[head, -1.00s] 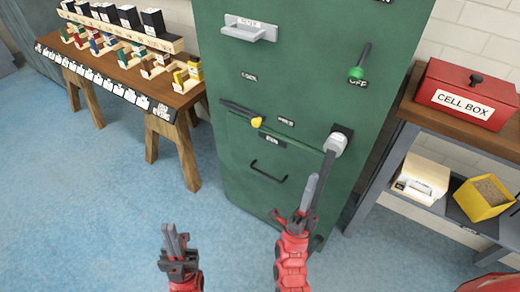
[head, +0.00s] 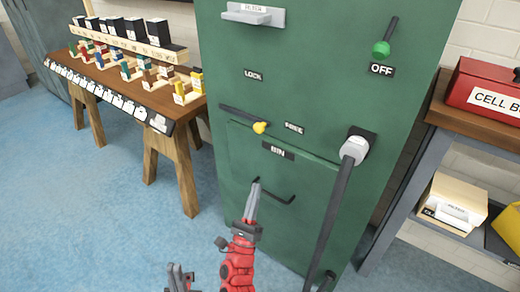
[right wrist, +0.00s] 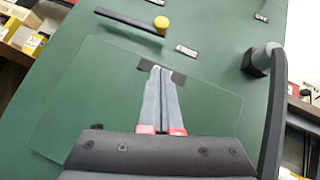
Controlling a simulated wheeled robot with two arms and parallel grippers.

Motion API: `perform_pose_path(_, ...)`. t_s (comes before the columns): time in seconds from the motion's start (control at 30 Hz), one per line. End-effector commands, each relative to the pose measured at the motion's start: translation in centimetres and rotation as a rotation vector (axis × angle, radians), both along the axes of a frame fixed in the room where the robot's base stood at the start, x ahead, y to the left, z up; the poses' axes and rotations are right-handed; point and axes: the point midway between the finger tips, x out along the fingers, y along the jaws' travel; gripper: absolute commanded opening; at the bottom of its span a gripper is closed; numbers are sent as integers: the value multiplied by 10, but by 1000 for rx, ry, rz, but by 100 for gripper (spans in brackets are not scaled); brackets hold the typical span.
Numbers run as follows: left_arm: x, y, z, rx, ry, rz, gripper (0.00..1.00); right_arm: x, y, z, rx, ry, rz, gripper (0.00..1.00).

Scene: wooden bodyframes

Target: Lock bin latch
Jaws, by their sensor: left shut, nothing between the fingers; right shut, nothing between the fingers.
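The bin latch is a dark bar (head: 238,114) with a yellow knob (head: 260,127) on the green cabinet. It lies nearly level, slanting slightly down to the right, with the knob beside the FREE label (head: 293,128). The LOCK label (head: 253,75) is above it. The bin panel (head: 235,165) is below the latch. My right gripper (head: 257,187) is shut and empty, below the knob and in front of the bin handle (head: 285,200). My left gripper (head: 180,270) is shut, low at the picture's bottom.
A long dark lever (head: 333,210) hangs from a grey pivot at the cabinet's right. A green-knobbed switch (head: 382,48) is above the OFF label. A wooden table (head: 120,90) with small blocks is at left. A shelf with a red cell box (head: 490,92) is at right.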

Motion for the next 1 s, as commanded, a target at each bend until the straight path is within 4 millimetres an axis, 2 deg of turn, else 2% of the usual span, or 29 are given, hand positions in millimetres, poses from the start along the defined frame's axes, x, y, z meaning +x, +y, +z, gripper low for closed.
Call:
perform_pose_path(0.17, 0, 0, -1, 0, 0, 0, 0, 7, -3, 6, 0, 0, -1, 0)
perform_pose_path(0.27, 0, 0, -3, 0, 0, 0, 0, 18, -7, 17, 0, -2, -2, 0)
perform_pose_path(0.63, 0, 0, -13, 0, 0, 0, 0, 72, -25, 69, -1, -3, -3, 0)
perform_pose_path(0.8, 0, 0, -15, 0, 0, 0, 0, 76, -18, 93, 1, -3, -2, 0)
perform_pose_path(1.0, 0, 0, -16, 0, 0, 0, 0, 78, -14, 104, -1, -2, -3, 0)
